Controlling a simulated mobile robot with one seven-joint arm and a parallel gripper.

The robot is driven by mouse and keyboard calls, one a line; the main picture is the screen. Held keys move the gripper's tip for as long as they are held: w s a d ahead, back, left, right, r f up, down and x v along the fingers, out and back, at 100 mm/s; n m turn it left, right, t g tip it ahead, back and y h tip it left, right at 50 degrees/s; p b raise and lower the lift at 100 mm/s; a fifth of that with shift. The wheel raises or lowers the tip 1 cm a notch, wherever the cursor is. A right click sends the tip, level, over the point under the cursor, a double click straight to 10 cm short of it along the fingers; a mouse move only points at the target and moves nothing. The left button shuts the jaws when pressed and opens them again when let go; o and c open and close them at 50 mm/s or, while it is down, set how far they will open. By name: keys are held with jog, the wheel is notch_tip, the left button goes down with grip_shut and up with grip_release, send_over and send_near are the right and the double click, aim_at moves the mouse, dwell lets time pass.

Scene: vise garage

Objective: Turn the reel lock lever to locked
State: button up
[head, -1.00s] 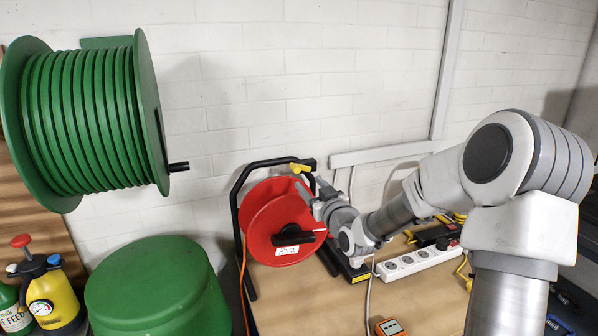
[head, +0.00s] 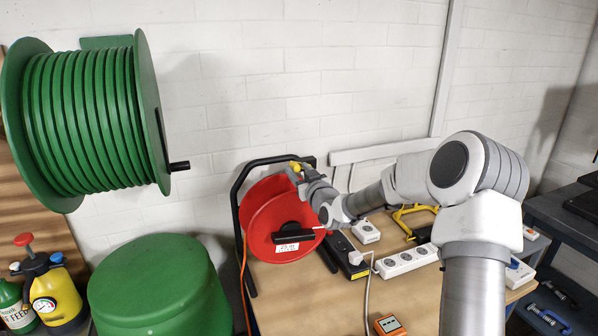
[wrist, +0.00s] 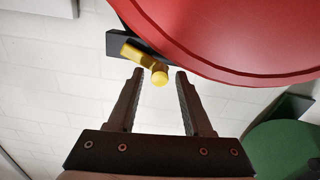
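The red cable reel (head: 268,216) stands in a black tube frame (head: 237,215) on the workbench, against the white wall. A small yellow lever (head: 296,166) sits at the top right of the frame; I take it to be the reel lock lever. In the wrist view, the yellow lever (wrist: 146,62) has a round knob end at the edge of the red disc (wrist: 225,35). My gripper (wrist: 156,75) is open, with the knob just ahead between the fingertips. Contact cannot be told. In the head view, my gripper (head: 298,176) partly hides the lever's surroundings.
A white power strip (head: 405,260), a black box (head: 348,258) and an orange meter (head: 389,326) are on the workbench (head: 320,300). A large green hose reel (head: 90,120) hangs at left above a green drum (head: 160,288). An orange cord hangs beside the frame.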

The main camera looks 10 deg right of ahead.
grip_shut()
jog(key=shift+w+d+r+m+b, duration=0.15)
jog(key=shift+d+r+m+b, duration=0.55)
jog(key=shift+m, duration=1.65)
jog(key=shift+w+d+r+m+b, duration=0.15)
jog(key=shift+d+r+m+b, duration=0.5)
jog(key=shift+m, duration=1.65)
jog(key=shift+w+d+r+m+b, duration=0.25)
jog(key=shift+d+m, duration=0.75)
jog(key=shift+m, duration=1.35)
jog(key=shift+s+r, duration=0.1)
jog(key=shift+o, duration=1.1)
grip_release()
